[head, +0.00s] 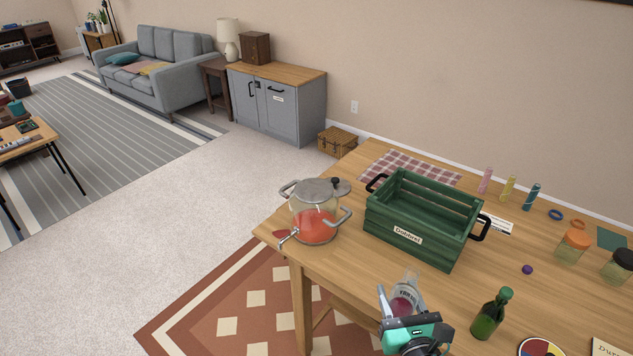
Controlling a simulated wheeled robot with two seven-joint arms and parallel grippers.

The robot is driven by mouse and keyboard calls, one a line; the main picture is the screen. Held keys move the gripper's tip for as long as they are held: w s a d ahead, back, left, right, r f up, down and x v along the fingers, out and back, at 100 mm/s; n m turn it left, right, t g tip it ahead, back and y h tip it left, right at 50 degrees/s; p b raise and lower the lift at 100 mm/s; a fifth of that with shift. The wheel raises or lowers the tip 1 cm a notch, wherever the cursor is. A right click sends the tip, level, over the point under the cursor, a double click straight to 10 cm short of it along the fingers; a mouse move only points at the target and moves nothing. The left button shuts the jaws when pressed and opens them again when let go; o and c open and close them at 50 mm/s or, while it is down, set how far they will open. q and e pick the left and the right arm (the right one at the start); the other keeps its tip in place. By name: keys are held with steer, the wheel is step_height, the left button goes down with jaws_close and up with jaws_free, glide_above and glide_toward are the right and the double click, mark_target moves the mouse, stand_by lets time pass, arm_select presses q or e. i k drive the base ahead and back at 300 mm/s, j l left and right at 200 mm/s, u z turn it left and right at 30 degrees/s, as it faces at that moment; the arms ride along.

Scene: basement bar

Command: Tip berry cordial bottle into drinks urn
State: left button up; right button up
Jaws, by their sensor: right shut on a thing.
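The drinks urn (315,226) stands at the table's left end. It is clear, with red liquid inside, grey side handles and a tap low on its left. Its top is grey, with a black knob at the right; I cannot tell whether it is open. My right gripper (405,316), teal and black, is at the bottom of the view, in front and to the right of the urn. It is shut on the berry cordial bottle (404,297), a clear bottle with dark red contents, apart from the urn. Its lower part is hidden by the gripper. My left gripper is not in view.
A green slatted crate (412,245) stands right of the urn. A green bottle (488,315) stands upright right of my gripper. Jars (572,246), a purple ball (527,269) and a checked cloth (411,168) are also on the table. Bare tabletop lies between urn and gripper.

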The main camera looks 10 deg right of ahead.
mark_target(314, 202)
steer(key=i+j+z, duration=0.15)
steer(key=j, duration=0.2)
steer(key=i+j+z, duration=0.15)
steer(key=j, duration=0.2)
steer(key=i+j+z, duration=0.15)
steer(key=j, duration=0.25)
steer(key=i+j+z, duration=0.15)
steer(key=j, duration=0.25)
steer(key=i+j+z, duration=0.2)
steer(key=j, duration=0.2)
steer(key=j+z, duration=0.15)
steer(key=j, duration=0.3)
